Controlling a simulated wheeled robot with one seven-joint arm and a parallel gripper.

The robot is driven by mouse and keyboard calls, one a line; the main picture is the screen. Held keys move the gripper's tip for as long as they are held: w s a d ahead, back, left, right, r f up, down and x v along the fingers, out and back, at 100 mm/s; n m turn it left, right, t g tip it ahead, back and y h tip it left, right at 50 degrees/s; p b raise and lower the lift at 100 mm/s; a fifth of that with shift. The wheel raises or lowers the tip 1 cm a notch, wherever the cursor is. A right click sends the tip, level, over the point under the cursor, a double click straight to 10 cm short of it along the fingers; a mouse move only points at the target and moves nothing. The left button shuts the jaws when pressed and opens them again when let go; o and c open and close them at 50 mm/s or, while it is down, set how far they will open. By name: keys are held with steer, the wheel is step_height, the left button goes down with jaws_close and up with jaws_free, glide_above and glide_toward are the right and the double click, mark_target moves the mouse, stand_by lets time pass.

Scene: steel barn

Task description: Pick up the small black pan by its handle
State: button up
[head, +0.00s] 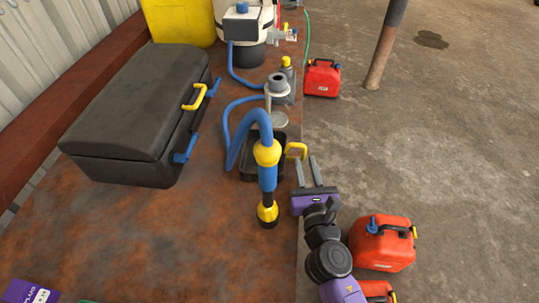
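The small black pan (246,171) sits on the rust-brown surface near its right edge. A yellow handle (296,150) sticks out from the pan's right side, toward the edge. A blue hose with a yellow and black nozzle (267,180) crosses in front of the pan and hides its middle; I cannot tell whether it touches the pan. My gripper (306,159) is open, with two grey parallel fingers and a purple body. Its fingertips are just below the handle in the picture, the left one close to it. Nothing shows between the fingers.
A large black case (130,110) stands at left on the rusty surface (150,235). A grey metal fitting (278,95) stands behind the pan. Red fuel cans (383,243) (322,78) stand on the concrete floor at right. A post (386,45) rises farther back.

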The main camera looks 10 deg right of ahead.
steer(key=w, duration=0.5)
steer(key=w+d, duration=0.1)
steer(key=w, duration=0.1)
steer(key=shift+w+d+r+p, duration=0.1)
steer(key=shift+w+r+p, duration=0.15)
steer(key=shift+w+p, duration=0.05)
jaws_close()
steer(key=shift+r, duration=0.1)
stand_by(1.1)
